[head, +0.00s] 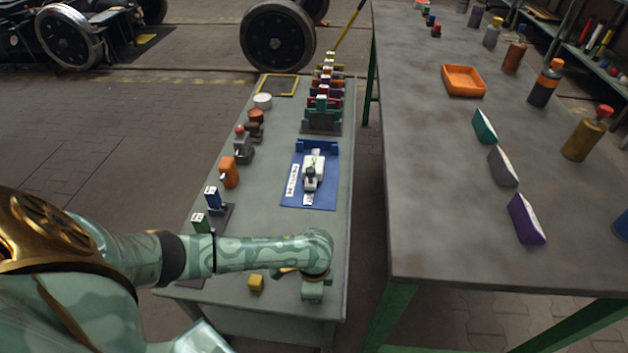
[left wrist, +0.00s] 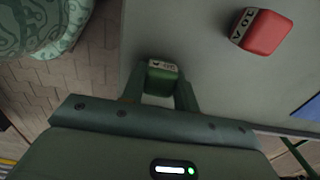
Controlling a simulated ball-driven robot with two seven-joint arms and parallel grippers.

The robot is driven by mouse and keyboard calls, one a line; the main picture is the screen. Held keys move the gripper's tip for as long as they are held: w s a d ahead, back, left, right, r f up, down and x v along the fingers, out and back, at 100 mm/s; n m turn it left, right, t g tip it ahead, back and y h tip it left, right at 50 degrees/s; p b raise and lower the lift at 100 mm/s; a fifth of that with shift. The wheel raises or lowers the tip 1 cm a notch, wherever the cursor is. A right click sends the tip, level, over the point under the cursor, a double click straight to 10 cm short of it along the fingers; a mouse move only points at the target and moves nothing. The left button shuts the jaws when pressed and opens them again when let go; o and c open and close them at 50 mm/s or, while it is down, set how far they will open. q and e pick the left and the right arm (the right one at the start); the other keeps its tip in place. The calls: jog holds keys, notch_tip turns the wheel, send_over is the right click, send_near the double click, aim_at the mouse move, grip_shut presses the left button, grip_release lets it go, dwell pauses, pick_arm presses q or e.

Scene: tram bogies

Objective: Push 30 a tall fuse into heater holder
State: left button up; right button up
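My left gripper (head: 313,290) is low over the near right corner of the grey-green bench. In the left wrist view its fingers (left wrist: 160,88) close on both sides of a green block-shaped fuse (left wrist: 160,80) with a white, marked top; the marking is too small to read surely. I cannot tell whether the fuse is clear of the bench. The arm hides it in the head view. A blue tray (head: 292,202) farther up the bench bears a white and grey holder (head: 313,172) and a white label strip. My right gripper is not in view.
A red block (left wrist: 264,32) with a white marked face lies near the gripper. A yellow block (head: 256,283) is left of it. Blue (head: 212,196) and green (head: 200,222) blocks, an orange part (head: 229,172) and others line the left edge. A larger table (head: 430,200) stands right.

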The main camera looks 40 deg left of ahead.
pick_arm(q)
jog(key=shift+r+p, duration=0.3)
jog(key=shift+r, duration=0.1)
notch_tip(320, 180, up, 3)
jog(key=shift+f+p, duration=0.2)
jog(key=shift+p, duration=0.6)
jog(key=s+a+r+p, duration=0.3)
jog(key=s+r+p, duration=0.6)
jog(key=s, duration=0.4)
jog(key=shift+s+r, duration=0.25)
jog(key=shift+s, duration=0.1)
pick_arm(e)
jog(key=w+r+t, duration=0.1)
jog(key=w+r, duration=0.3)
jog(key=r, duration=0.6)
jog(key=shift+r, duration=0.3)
pick_arm(q)
jog(key=w+d+r+n, duration=0.2)
jog(key=r+n, duration=0.3)
jog(key=r, duration=0.3)
jog(key=w+d+r+n, duration=0.3)
jog(key=d+r+n, duration=0.2)
jog(key=r, duration=0.3)
jog(key=shift+n, duration=0.7)
